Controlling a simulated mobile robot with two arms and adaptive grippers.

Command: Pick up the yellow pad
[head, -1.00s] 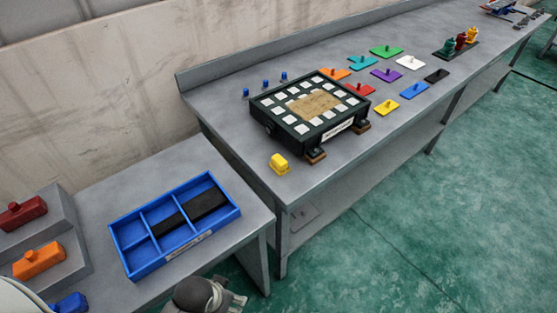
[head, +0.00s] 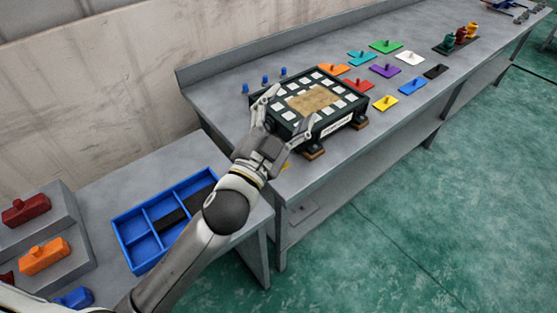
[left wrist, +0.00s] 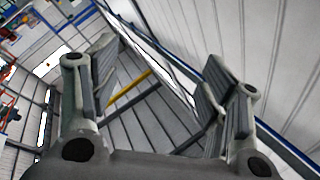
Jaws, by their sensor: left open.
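The yellow pad (head: 385,103) is a small flat plate with a knob on top. It lies on the long grey bench, right of the black device, among other coloured pads. My left gripper (head: 290,108) is open and empty in the head view, its fingers spread in front of the near left part of the device. It is well to the left of the yellow pad. In the left wrist view its fingers (left wrist: 158,75) stand apart with nothing between them, and no pad shows there. My right gripper is in neither view.
The black device (head: 345,124) with white squares stands on the bench. Orange, red, purple, blue (head: 412,88) and other pads lie near the yellow one. A yellow block (head: 285,166) is mostly hidden by my left gripper. A blue divided tray (head: 128,240) is on the nearer table.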

